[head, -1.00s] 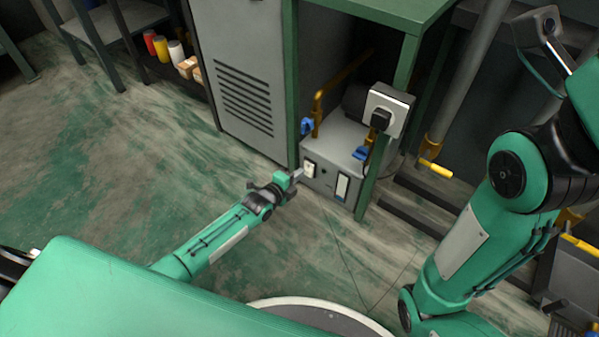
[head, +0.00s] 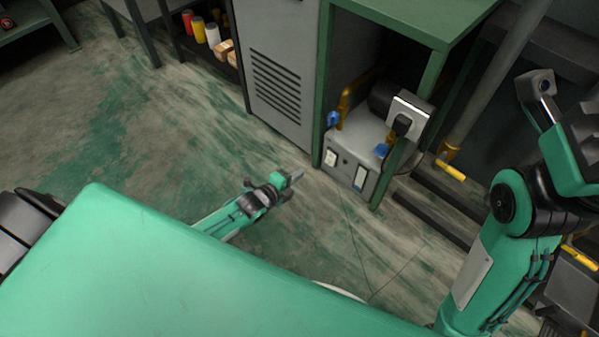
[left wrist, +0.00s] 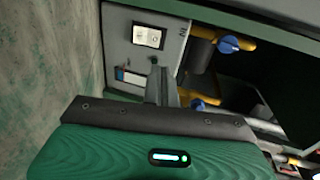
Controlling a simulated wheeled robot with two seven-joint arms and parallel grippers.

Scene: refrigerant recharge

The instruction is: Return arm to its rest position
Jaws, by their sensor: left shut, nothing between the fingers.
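My left gripper (head: 293,176) is shut and empty in the head view, held out over the floor to the left of the grey recharge machine (head: 352,148). It is apart from the machine.
A green-framed bench (head: 437,75) stands over the machine, with a grey louvred cabinet (head: 272,75) to its left. A white socket box with a black plug (head: 409,113) is on the bench leg. Yellow-handled pipework (head: 451,171) lies to the right. The floor at left is open.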

